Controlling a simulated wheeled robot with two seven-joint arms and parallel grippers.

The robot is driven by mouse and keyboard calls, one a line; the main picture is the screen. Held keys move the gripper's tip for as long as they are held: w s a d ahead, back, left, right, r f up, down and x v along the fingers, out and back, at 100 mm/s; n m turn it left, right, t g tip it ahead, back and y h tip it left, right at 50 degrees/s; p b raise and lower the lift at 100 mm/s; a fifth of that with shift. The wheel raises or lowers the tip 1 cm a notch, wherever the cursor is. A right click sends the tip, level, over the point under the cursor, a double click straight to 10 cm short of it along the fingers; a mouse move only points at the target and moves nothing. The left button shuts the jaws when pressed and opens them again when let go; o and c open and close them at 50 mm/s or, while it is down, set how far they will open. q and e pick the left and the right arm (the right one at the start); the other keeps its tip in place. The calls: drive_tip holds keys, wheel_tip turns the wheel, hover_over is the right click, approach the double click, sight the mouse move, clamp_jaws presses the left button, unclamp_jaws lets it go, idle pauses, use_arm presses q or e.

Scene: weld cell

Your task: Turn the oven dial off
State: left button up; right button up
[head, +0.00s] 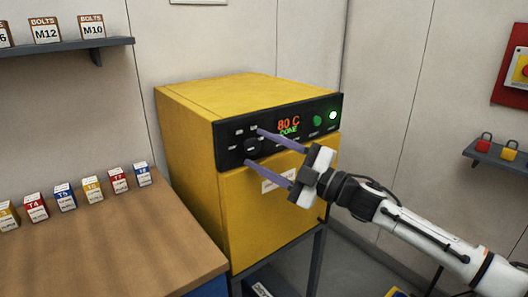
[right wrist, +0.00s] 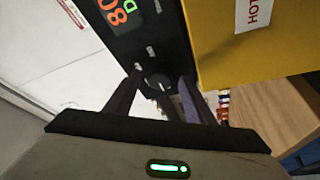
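The yellow oven (head: 215,110) has a black front panel with a dark round dial (head: 252,146) at its left end. The display (head: 288,125) reads "80 C" in orange and "DONE" in green. My right gripper (head: 253,147) is open, with one finger above the dial and one below it. In the right wrist view the dial (right wrist: 157,81) sits between the two spread fingertips. I cannot tell whether either finger touches it. Which mark the dial points to is too small to tell. My left gripper is not in view.
A wooden bench (head: 110,240) with several small labelled boxes stands at left. A shelf (head: 480,154) with padlocks and a red wall panel (head: 514,70) are at right.

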drive_tip(key=b+v, duration=0.1)
drive_tip(key=v, duration=0.9)
drive_tip(key=shift+b, duration=0.4)
drive_tip(key=shift+s+f, duration=0.1)
drive_tip(key=shift+s, duration=0.05)
drive_tip(key=s+a+f+m+t+h, duration=0.1)
drive_tip(key=s+f+m+h, duration=0.2)
drive_tip(key=f, duration=0.5)
drive_tip(key=s+f+m+t+h, duration=0.1)
drive_tip(key=s+f+m+h, duration=0.15)
drive_tip(key=f+m, duration=0.45)
drive_tip(key=s+a+f+m+t+h, duration=0.1)
drive_tip(key=s+f+m+h, duration=0.15)
drive_tip(key=f, duration=0.65)
drive_tip(key=s+d+f+m+g+h, duration=0.3)
drive_tip(key=s+d+f+m, duration=0.1)
drive_tip(key=s+f, duration=0.6)
drive_tip(key=s+d+f+m+g+h, duration=0.2)
drive_tip(key=s+d+f+m, duration=0.3)
drive_tip(key=s+f, duration=0.6)
drive_tip(key=s+h, duration=0.1)
drive_tip(key=s, duration=0.2)
drive_tip(key=shift+g, duration=0.4)
